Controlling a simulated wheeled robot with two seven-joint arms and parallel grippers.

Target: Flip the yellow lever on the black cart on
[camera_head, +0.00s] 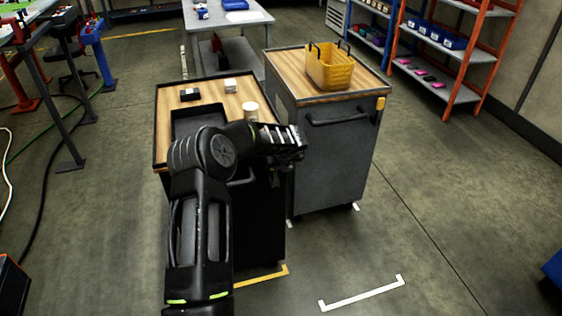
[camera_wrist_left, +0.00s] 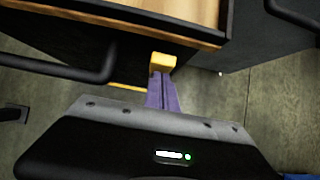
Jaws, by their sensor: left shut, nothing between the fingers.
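The black cart (camera_head: 262,222) has a wood top and stands just ahead of my left arm. In the left wrist view, the yellow lever (camera_wrist_left: 163,62) sits at the corner of the black cart just under the wood top. In the head view this lever is hidden behind my left arm and gripper. My left gripper (camera_head: 299,141) is shut and empty at the cart's near right corner. In the left wrist view its purple fingertips (camera_wrist_left: 161,78) are right at the lever; I cannot tell whether they touch it. My right gripper is out of view.
A grey cart (camera_head: 335,165) with a yellow basket (camera_head: 331,68) and its own yellow lever (camera_head: 380,103) stands close on the right. The black cart's handle (camera_wrist_left: 75,68) lies left of the fingers.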

